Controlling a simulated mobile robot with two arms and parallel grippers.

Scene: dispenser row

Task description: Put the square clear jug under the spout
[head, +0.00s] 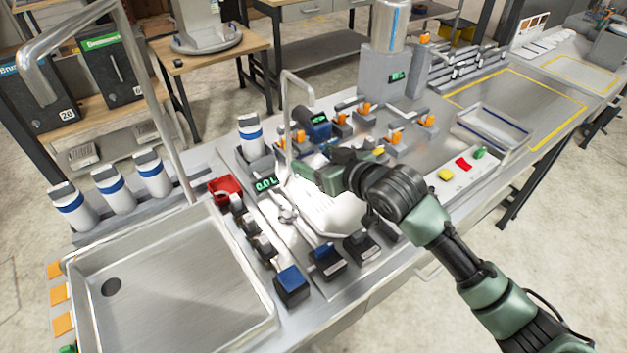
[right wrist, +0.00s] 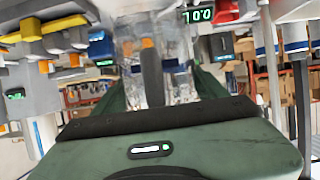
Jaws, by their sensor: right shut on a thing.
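The square clear jug (right wrist: 128,62) shows in the right wrist view as see-through walls between my right gripper's fingers. My right gripper (head: 312,177) is shut on it. In the head view the jug is hard to make out against the bright metal around the gripper. The thin bent metal spout (head: 284,110) rises just left of the gripper, and its short tip points down above the gripper area. I cannot tell whether the jug is directly below the tip. My left gripper is not in view.
A green display (head: 265,184) reading 0.0 L stands left of the gripper. A large sink (head: 170,285) with a tall tap is at the left. Blue and black levers (head: 291,281) line the front. A tray (head: 493,128) is at the right.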

